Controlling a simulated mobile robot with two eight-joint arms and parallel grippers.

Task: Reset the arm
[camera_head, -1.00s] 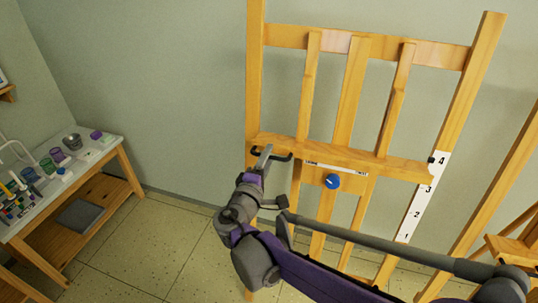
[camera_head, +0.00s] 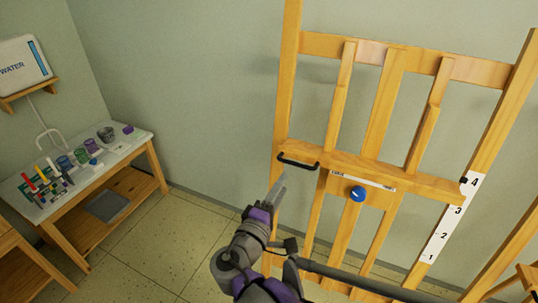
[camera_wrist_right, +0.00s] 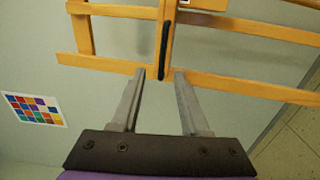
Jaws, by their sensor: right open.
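My right gripper (camera_head: 277,190) is open and empty, in front of and just below the black handle (camera_head: 298,161) on the easel's left part. In the right wrist view the two fingers (camera_wrist_right: 156,82) are spread apart. The black handle (camera_wrist_right: 165,48) shows beyond them, and nothing is between the fingers. My left gripper is not in view.
A table (camera_head: 122,150) with cups, brushes and paints stands at the left. A water tank (camera_head: 20,70) sits on a wall shelf above it. The floor (camera_head: 165,225) between table and easel is clear. A colour chart (camera_wrist_right: 35,109) shows in the right wrist view.

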